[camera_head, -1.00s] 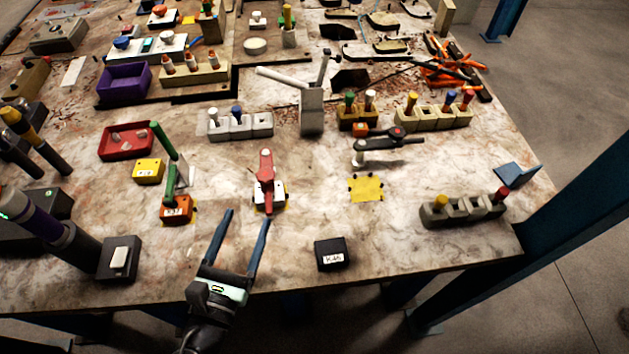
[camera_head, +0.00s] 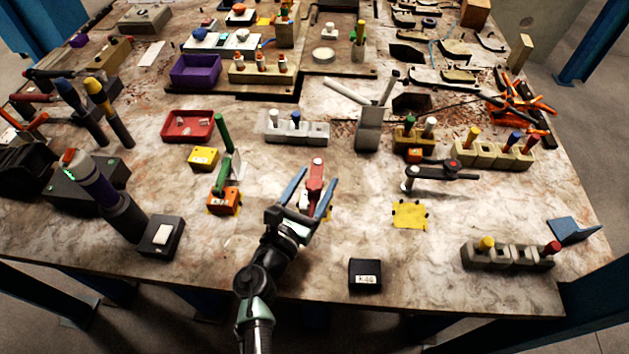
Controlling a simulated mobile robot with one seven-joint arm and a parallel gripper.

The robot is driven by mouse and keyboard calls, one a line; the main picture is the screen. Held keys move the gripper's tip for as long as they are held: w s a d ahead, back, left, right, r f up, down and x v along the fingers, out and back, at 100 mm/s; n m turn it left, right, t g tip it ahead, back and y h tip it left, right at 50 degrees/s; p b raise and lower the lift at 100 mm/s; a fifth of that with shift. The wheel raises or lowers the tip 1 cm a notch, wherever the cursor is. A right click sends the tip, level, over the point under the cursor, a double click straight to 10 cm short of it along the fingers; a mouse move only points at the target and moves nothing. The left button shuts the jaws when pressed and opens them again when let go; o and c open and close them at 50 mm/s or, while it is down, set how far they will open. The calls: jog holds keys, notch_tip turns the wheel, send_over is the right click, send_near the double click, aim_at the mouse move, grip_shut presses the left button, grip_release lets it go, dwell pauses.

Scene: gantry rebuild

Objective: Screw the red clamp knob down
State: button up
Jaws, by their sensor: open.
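The red clamp (camera_head: 316,175) stands near the middle of the table, with a pale round top at its far end. Its base and lower part are largely hidden by my gripper. My gripper (camera_head: 318,180) is open, with its two blue fingers on either side of the red clamp in the picture. I cannot tell whether the fingers touch it or are above it. No separate knob can be made out clearly on the clamp.
An orange block (camera_head: 225,202) with a green-handled clamp stands close on the left. A black clamp (camera_head: 445,170) on a pale post and a yellow patch (camera_head: 409,214) lie to the right. A black box (camera_head: 365,275) sits near the front edge. A grey upright block (camera_head: 369,130) stands behind.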

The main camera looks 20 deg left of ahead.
jog(key=shift+c, duration=0.2)
grip_shut()
jog(key=shift+w+a+m+h, duration=0.1)
jog(key=shift+m+h, duration=0.9)
jog(key=shift+h, duration=0.5)
jog(key=shift+m+g+h+b, duration=0.9)
jog(key=shift+m+h, duration=0.3)
jog(key=shift+h, duration=0.6)
jog(key=shift+o, duration=0.2)
grip_release()
jog(key=shift+s, duration=0.2)
